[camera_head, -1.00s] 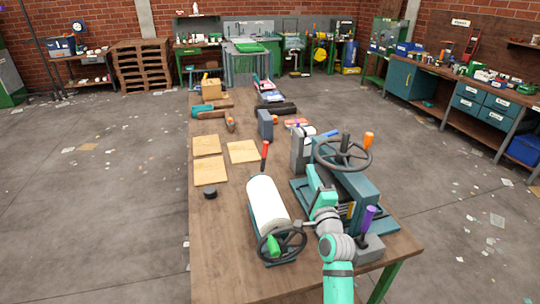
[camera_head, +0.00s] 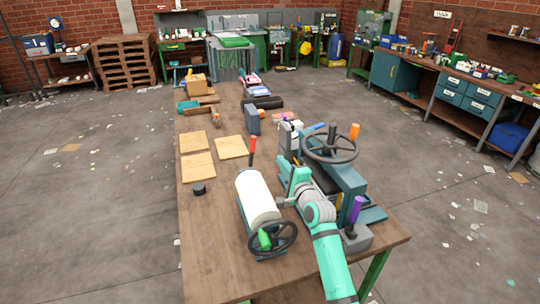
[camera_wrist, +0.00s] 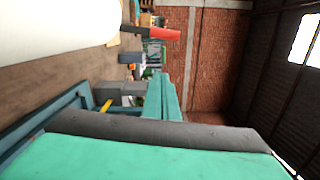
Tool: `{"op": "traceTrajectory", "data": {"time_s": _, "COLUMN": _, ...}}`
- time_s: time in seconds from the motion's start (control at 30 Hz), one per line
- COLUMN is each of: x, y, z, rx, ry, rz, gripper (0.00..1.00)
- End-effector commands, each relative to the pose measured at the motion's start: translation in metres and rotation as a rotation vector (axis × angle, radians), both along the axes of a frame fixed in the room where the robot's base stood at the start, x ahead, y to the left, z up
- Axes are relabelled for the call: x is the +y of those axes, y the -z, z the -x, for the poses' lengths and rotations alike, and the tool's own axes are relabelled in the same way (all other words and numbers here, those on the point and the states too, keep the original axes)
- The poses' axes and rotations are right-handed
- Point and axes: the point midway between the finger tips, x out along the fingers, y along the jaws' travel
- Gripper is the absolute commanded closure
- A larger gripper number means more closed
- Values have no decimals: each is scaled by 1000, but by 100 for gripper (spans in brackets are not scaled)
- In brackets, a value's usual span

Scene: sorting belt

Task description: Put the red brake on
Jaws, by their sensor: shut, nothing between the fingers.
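The red brake is a lever with a red grip (camera_head: 253,145) on a dark stem, standing nearly upright at the far end of the white drum (camera_head: 259,198). In the wrist view the red grip (camera_wrist: 163,33) lies across the upper middle, beyond the white drum (camera_wrist: 55,28). My gripper (camera_head: 282,166) is shut and empty, to the right of the lever and nearer the camera, between the drum and the teal machine. In the wrist view its teal fingers (camera_wrist: 163,90) point forward, apart from the red grip.
The teal machine with a black handwheel (camera_head: 330,148) stands close on the right, with orange and purple (camera_head: 356,208) handles. A second handwheel (camera_head: 272,239) with a green grip is at the drum's near end. Wooden plates (camera_head: 197,166) and a black puck (camera_head: 199,188) lie left.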

Motion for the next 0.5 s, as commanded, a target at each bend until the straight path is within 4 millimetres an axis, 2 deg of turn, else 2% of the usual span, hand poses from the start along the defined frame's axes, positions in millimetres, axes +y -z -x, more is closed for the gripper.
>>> {"op": "traceTrajectory", "data": {"time_s": 0.5, "x": 23, "y": -2, "z": -68, "rx": 0, "ry": -1, "rz": 4, "gripper": 100}}
